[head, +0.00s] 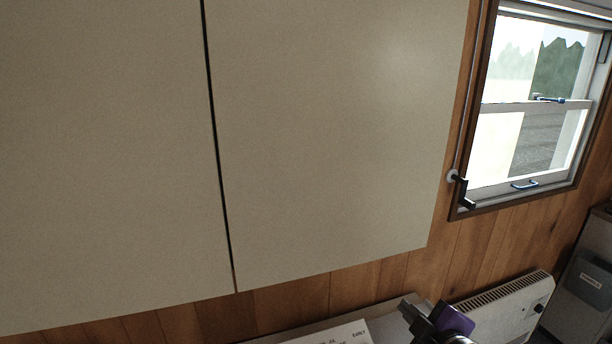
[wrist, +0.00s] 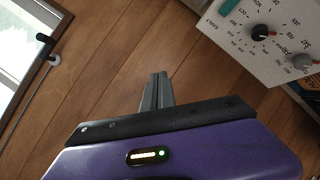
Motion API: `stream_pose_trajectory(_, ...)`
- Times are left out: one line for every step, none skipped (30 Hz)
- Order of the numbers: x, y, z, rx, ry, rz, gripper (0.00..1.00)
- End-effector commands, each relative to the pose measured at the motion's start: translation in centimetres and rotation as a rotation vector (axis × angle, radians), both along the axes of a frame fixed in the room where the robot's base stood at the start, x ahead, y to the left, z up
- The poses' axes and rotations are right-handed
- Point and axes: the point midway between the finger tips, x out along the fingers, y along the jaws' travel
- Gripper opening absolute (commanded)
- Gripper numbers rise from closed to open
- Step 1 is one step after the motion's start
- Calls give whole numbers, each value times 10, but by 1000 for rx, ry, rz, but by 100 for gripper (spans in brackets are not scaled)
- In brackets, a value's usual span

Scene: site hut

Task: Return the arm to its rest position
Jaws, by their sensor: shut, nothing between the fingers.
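My gripper (head: 407,309) shows at the bottom of the head view, a dark and purple shape low in front of the wood-panelled wall. In the wrist view its two grey fingers (wrist: 156,92) are together, with nothing between them. The purple gripper body fills the bottom of that view.
A large beige cabinet (head: 330,120) fills most of the head view. A window (head: 530,105) with a black handle is at upper right. A dial panel (wrist: 265,38) is in the wrist view.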

Motion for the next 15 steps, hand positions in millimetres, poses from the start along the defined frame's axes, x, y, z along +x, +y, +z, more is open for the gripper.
stream_pose_trajectory(-11,2,-4,89,-37,-47,0)
stream_pose_trajectory(-17,2,-3,145,-64,-77,0)
stream_pose_trajectory(-26,2,-4,215,-97,-113,0)
stream_pose_trajectory(-33,1,-4,267,-122,-139,0)
stream_pose_trajectory(-41,1,-5,318,-144,-163,0)
stream_pose_trajectory(-53,1,-6,380,-172,-193,0)
stream_pose_trajectory(-62,0,-7,426,-193,-214,0)
stream_pose_trajectory(-71,0,-8,469,-212,-232,0)
stream_pose_trajectory(-84,-1,-9,525,-235,-255,0)
stream_pose_trajectory(-94,-2,-10,561,-251,-272,0)
stream_pose_trajectory(-105,-2,-11,598,-267,-286,0)
stream_pose_trajectory(-119,-3,-13,645,-285,-304,0)
stream_pose_trajectory(-129,-3,-13,676,-299,-315,0)
stream_pose_trajectory(-140,-4,-14,707,-311,-327,0)
stream_pose_trajectory(-155,-4,-16,743,-324,-340,0)
